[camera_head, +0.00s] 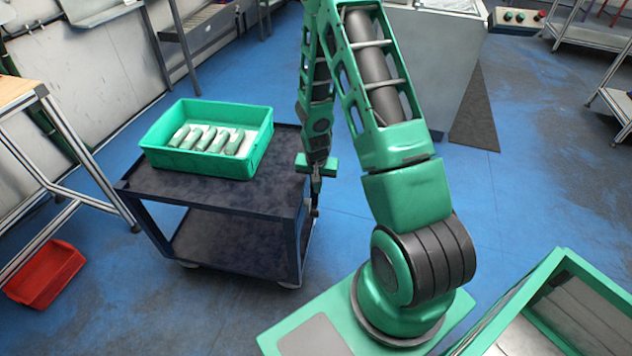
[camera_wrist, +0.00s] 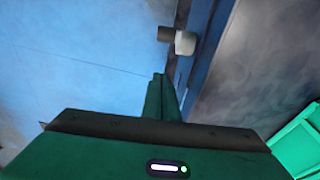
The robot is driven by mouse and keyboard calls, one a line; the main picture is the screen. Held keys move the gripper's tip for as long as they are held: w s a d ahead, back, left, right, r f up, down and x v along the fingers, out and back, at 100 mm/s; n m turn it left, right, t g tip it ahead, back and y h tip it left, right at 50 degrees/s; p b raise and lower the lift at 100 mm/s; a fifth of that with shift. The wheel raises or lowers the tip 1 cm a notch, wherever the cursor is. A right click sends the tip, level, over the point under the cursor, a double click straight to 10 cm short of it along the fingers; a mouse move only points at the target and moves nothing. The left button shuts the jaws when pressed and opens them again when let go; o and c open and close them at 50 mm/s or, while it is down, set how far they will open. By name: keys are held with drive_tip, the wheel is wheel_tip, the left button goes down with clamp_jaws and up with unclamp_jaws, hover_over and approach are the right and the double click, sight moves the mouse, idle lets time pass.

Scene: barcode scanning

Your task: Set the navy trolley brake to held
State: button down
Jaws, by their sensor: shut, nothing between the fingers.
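The navy trolley (camera_head: 297,240) stands left of my arm in the head view, with a dark upper deck and a lower shelf. Its edge (camera_wrist: 208,45) runs down the wrist view. A small pale knob on a short dark stem (camera_wrist: 184,43) sticks out from that edge; it looks like the brake handle, but its setting cannot be told. My gripper (camera_wrist: 161,78) is shut and empty, its fingertips just below and left of the knob in the picture, apart from it. In the head view my gripper (camera_head: 316,186) hangs beside the trolley's right side.
A green crate (camera_head: 160,157) with several pale green-and-white items sits on the trolley's deck. A red bin (camera_head: 45,275) lies on the floor at left, under a workbench (camera_head: 18,92). Blue floor (camera_head: 345,235) is open right of the trolley.

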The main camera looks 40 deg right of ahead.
wheel_tip(320, 180, down, 5)
drive_tip(key=s+a, duration=0.2)
drive_tip(key=shift+f, duration=0.15)
idle(0.4)
